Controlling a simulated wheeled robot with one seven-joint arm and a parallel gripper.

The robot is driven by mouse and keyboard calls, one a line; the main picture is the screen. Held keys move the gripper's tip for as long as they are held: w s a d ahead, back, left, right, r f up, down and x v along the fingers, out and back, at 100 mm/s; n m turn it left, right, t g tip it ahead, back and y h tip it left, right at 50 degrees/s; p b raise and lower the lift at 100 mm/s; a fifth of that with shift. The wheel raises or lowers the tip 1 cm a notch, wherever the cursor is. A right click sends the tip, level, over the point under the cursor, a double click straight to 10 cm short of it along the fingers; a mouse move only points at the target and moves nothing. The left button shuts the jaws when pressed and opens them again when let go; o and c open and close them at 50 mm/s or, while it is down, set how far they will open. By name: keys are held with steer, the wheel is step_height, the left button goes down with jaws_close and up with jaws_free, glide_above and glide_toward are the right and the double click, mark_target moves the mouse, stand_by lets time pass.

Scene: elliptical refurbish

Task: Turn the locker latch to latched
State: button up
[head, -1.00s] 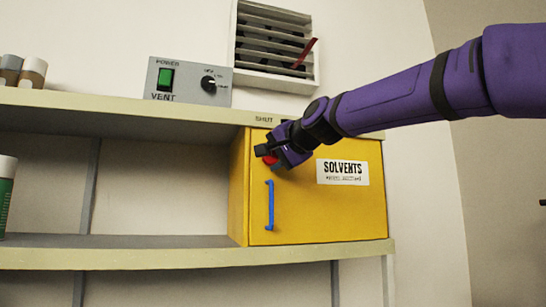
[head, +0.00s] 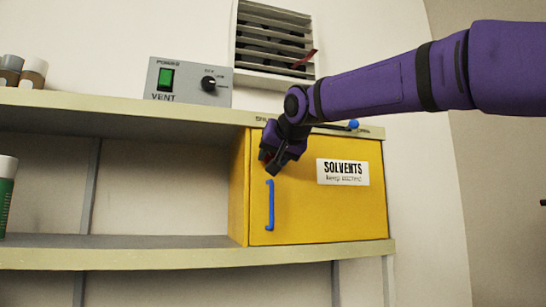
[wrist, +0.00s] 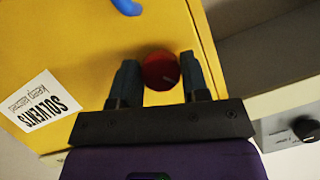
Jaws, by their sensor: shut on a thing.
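The yellow locker (head: 325,215) sits on the shelf with its door closed. Its latch is a round red knob (wrist: 160,70), seen in the wrist view with a small pale mark on its face. My gripper (wrist: 160,76) has one finger on each side of the knob and is shut on it. In the head view my gripper (head: 270,160) is at the door's upper left and hides the knob. A blue door handle (head: 270,205) is below it; the handle's end also shows in the wrist view (wrist: 127,6).
A SOLVENTS label (head: 343,172) is on the door. A blue-tipped lever (head: 353,125) is at the shelf edge above, close to my arm. A vent control box (head: 188,82) and louvre (head: 272,48) are above. The shelf left of the locker is mostly clear.

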steer(key=n+h, duration=0.2)
steer(key=n, duration=0.1)
steer(key=shift+a+n+t+h, duration=0.1)
steer(key=shift+n+t+h, duration=0.7)
steer(key=shift+n+h, duration=0.5)
steer(key=shift+n, duration=0.6)
steer(key=o, duration=0.9)
steer(key=shift+s, duration=0.15)
steer(key=v, duration=1)
steer(key=shift+s, duration=0.35)
